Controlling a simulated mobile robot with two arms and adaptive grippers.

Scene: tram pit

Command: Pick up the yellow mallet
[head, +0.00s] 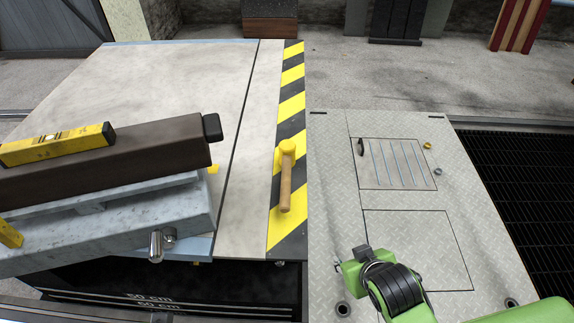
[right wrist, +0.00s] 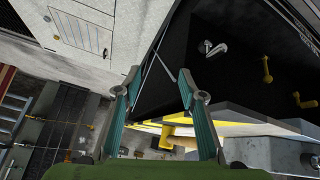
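The yellow mallet (head: 285,182) lies on the black-and-yellow striped edge strip of the pale platform in the head view. Its yellow head is at the far end and its light wooden handle points toward me. My right arm, green with a black joint, comes in from the lower right, below and to the right of the mallet and apart from it. In the right wrist view my right gripper (right wrist: 160,78) has its two teal fingers spread wide with nothing between the tips. My left gripper is not in view.
A yellow spirit level (head: 58,144) rests on a dark brown beam (head: 120,160) above a grey metal block (head: 110,232), left of the mallet. A tread-plate floor (head: 335,190) with hatches lies right of the platform. A dark grating (head: 515,180) is at far right.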

